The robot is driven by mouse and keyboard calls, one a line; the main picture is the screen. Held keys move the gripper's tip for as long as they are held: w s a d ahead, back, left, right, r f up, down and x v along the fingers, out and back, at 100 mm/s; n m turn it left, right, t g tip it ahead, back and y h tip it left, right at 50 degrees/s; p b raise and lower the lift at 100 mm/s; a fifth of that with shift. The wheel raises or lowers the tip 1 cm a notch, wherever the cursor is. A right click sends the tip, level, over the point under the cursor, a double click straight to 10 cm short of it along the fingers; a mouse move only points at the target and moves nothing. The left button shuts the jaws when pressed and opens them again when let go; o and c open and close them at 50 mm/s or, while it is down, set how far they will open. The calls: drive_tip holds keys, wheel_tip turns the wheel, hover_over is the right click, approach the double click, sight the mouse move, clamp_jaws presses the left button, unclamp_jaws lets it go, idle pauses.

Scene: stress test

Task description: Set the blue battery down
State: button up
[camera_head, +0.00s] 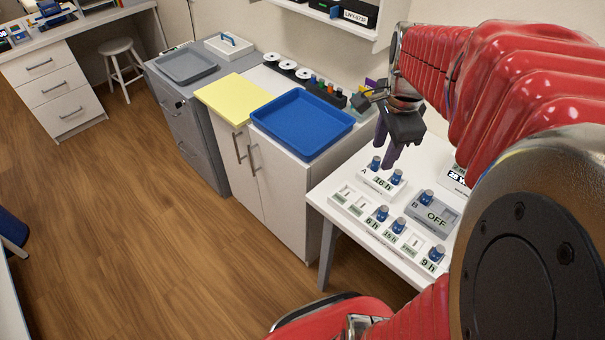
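Several blue batteries with grey tops stand on the white table at the right. One blue battery (375,164) is at the left of the white unit marked A (367,182), which reads 26 h, and another battery (397,177) is at its right. My gripper (384,158) points down at this unit, its dark purple fingers close to the left battery. I cannot tell whether the fingers touch or hold it. The grey unit marked B (431,217) reads OFF and has a battery (426,197) at its left.
A blue tray (302,122) and a yellow board (233,98) lie on the cabinets to the left. My red arm hides the table's right side.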

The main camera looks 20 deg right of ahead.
drive_tip(key=s+a+r+n+t, duration=0.1)
drive_tip(key=s+a+n, duration=0.2)
drive_tip(key=a+n, duration=0.7)
drive_tip(key=s+a+r+n+t+y, duration=0.1)
drive_tip(key=s+a+n+t, duration=0.1)
drive_tip(key=a+n, duration=0.8)
drive_tip(key=shift+s+r+t, duration=0.3)
drive_tip(key=shift+s, duration=0.35)
